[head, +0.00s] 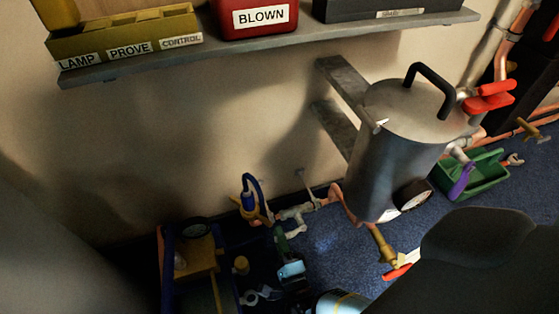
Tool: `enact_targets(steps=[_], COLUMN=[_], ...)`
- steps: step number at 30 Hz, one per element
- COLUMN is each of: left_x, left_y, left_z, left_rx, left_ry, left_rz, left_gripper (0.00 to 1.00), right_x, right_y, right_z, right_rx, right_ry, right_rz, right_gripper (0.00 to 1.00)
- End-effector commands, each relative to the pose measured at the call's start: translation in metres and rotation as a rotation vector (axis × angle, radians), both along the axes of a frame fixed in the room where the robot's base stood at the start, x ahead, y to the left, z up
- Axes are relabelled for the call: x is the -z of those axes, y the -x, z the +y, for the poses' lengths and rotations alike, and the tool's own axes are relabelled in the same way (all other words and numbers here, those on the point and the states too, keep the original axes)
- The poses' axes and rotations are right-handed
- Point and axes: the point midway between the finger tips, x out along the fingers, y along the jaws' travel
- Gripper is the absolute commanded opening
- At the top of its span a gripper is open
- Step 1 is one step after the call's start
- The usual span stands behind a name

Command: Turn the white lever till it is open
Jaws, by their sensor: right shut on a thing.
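A small white lever (412,257) shows at the lower right, beside a red piece (396,271) and the brass end of a copper pipe (381,243). The dark wrist of my right gripper (440,250) covers its right end. The right gripper is shut, apparently on this lever; its fingertips and the contact are hidden behind my own arm. The angle of the lever is hard to read. My left gripper is not in view.
A grey tank (398,150) with a black handle stands above the pipe. A green crate (484,176) lies to the right. A shelf (270,46) with labelled bins runs along the wall. Tools crowd a dark blue crate (236,290) below. Some blue floor is clear between.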

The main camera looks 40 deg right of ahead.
Motion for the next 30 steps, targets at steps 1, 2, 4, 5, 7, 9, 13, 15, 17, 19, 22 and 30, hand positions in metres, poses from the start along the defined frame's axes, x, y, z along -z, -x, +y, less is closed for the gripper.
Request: enact_targets(steps=[1,2,4,5,7,9,13,15,17,19,22,30], left_x=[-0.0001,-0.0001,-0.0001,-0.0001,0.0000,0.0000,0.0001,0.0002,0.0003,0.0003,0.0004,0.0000], left_y=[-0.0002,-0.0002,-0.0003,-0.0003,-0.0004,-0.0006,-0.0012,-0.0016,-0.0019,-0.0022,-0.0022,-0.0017], left_z=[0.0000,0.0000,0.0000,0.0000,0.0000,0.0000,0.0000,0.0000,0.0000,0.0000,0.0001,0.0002], left_rx=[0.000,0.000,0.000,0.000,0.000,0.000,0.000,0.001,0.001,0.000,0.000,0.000], left_ry=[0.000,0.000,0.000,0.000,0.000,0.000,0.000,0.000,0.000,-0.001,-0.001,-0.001], left_rz=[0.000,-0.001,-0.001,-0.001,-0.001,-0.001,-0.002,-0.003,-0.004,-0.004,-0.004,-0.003], left_gripper=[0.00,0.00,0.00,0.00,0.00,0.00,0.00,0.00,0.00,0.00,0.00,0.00], right_x=[-0.0008,-0.0008,-0.0008,-0.0008,-0.0008,-0.0008,-0.0006,-0.0005,-0.0004,-0.0004,-0.0002,-0.0014], right_y=[-0.0012,-0.0012,-0.0013,-0.0013,-0.0012,-0.0012,-0.0009,-0.0006,-0.0005,-0.0003,-0.0003,-0.0001], right_z=[-0.0011,-0.0012,-0.0012,-0.0012,-0.0013,-0.0013,-0.0010,-0.0008,-0.0006,-0.0005,-0.0003,0.0001], right_rx=[0.001,0.001,0.001,0.001,0.002,0.002,0.001,0.001,0.001,0.001,0.001,0.001], right_ry=[0.001,0.001,0.000,0.000,0.000,0.000,-0.001,-0.001,-0.001,-0.001,-0.001,-0.014], right_rz=[-0.002,-0.002,-0.002,-0.002,-0.002,-0.002,-0.002,-0.001,-0.001,-0.001,-0.001,-0.004], right_gripper=[0.00,0.00,0.00,0.00,0.00,0.23,0.36,0.36,0.36,0.36,0.36,0.36])
